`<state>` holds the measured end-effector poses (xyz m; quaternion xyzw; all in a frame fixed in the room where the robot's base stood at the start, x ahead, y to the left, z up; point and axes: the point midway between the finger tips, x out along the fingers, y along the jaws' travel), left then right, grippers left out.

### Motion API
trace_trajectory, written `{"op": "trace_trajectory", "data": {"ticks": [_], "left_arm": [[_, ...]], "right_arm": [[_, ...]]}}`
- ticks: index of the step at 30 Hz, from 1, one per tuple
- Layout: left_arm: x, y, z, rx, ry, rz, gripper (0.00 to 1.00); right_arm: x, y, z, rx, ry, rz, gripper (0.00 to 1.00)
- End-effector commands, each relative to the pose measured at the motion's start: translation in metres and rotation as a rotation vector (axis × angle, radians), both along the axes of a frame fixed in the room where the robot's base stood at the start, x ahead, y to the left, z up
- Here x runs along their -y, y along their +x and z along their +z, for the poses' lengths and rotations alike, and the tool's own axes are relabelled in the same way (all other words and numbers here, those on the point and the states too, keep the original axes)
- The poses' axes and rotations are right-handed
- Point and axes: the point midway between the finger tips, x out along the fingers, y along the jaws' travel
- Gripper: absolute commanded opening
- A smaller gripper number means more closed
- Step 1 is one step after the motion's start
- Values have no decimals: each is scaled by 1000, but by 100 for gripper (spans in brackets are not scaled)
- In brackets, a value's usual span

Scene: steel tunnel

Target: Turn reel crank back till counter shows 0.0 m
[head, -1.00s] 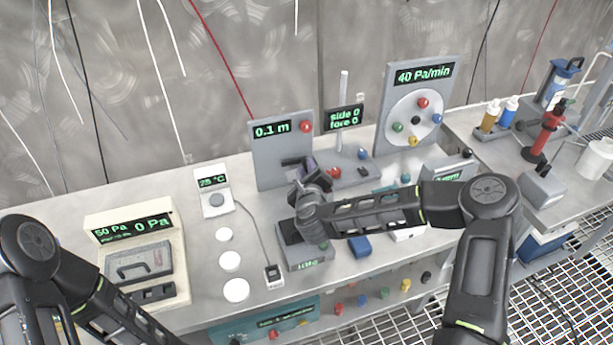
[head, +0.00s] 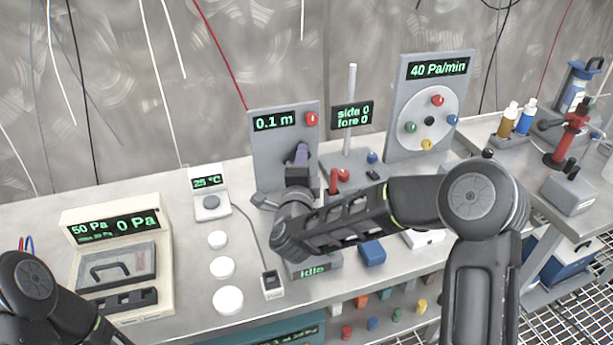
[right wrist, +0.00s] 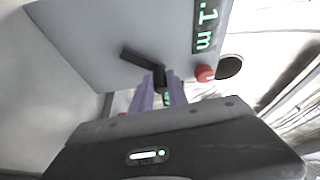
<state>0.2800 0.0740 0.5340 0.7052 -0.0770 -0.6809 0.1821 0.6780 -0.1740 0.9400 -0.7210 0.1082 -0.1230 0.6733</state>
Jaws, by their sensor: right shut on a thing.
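The reel counter panel (head: 272,155) is a grey upright plate on the bench. Its green display (head: 274,121) reads 0.1 m, with a red knob (head: 311,118) beside it. In the right wrist view the crank (right wrist: 142,67) is a dark bar standing off the panel face (right wrist: 95,45). My right gripper (head: 301,154) is in front of the panel, its purple fingers (right wrist: 157,92) shut on the crank's handle end. In the head view the gripper and wrist hide most of the crank. My left arm shows at the lower left, but its gripper is out of view.
Right of the panel stand a post with a "side 0 fore 0" display (head: 352,115) and a 40 Pa/min dial panel (head: 437,68). A 25 °C box (head: 209,183), white discs (head: 222,267) and a 50 Pa unit (head: 115,225) stand to the left. The steel wall is close behind.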

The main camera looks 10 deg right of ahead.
Motion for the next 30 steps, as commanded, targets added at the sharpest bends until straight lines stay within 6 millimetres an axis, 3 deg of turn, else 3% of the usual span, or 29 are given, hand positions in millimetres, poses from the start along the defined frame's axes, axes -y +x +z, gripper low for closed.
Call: {"op": "trace_trajectory", "data": {"ticks": [1,7,24,25,30], "left_arm": [[0,0,-13,0,0,-1,36],[0,0,-28,1,1,-2,36],[0,0,-32,1,1,-2,36],[0,0,-32,1,1,-2,36],[0,0,-32,1,1,-2,36]], "right_arm": [[-2,0,-5,6,-33,1,0],[-6,0,0,10,-130,1,0],[-8,0,4,11,-178,2,0],[-8,0,4,11,-177,2,20],[-8,0,4,11,-177,2,34]]}}
